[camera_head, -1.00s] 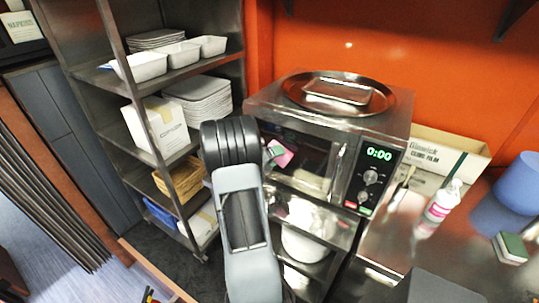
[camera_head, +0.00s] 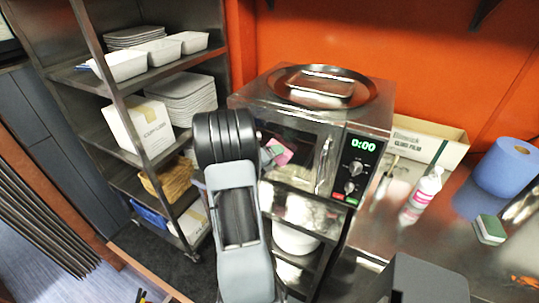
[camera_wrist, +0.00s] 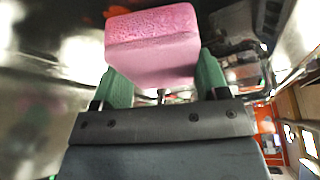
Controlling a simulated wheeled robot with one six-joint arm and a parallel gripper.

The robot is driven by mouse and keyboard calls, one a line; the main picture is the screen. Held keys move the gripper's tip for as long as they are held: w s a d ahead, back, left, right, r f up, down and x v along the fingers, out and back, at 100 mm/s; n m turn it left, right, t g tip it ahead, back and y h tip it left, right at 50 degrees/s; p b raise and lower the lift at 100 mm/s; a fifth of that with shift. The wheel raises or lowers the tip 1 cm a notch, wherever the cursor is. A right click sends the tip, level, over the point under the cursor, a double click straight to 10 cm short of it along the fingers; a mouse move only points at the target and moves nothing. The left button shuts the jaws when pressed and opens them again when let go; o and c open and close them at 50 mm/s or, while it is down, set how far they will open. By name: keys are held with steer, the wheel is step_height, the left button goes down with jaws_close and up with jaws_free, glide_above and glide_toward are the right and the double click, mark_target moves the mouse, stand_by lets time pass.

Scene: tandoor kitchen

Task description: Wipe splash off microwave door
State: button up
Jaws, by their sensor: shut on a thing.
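The steel microwave (camera_head: 345,120) stands on a steel stand, with its dark-windowed door (camera_head: 302,140) to the left of a control panel reading 0:00. My gripper (camera_wrist: 160,84) has green fingers and is shut on a pink sponge (camera_wrist: 152,38). In the head view the sponge (camera_head: 282,154) shows just past my arm, in front of the door's window. I cannot tell whether it touches the door. My arm hides the door's left part and most of the gripper. I cannot make out a splash on the visible door.
A round steel tray (camera_head: 318,88) sits on the microwave. A steel shelf rack (camera_head: 115,85) with white tubs, plates and boxes stands to the left. On the right, the steel counter (camera_head: 450,215) holds a bottle (camera_head: 422,190), a blue roll (camera_head: 507,168) and a green-and-white sponge (camera_head: 490,229).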

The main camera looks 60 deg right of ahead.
steer(key=w+p, duration=0.1)
steer(key=w, duration=0.7)
steer(key=shift+p, duration=0.3)
stand_by(0.3)
steer(key=shift+a+p, duration=0.85)
steer(key=shift+a, duration=2.1)
steer(key=a, duration=0.3)
steer(key=shift+p, duration=0.35)
steer(key=shift+w, duration=0.15)
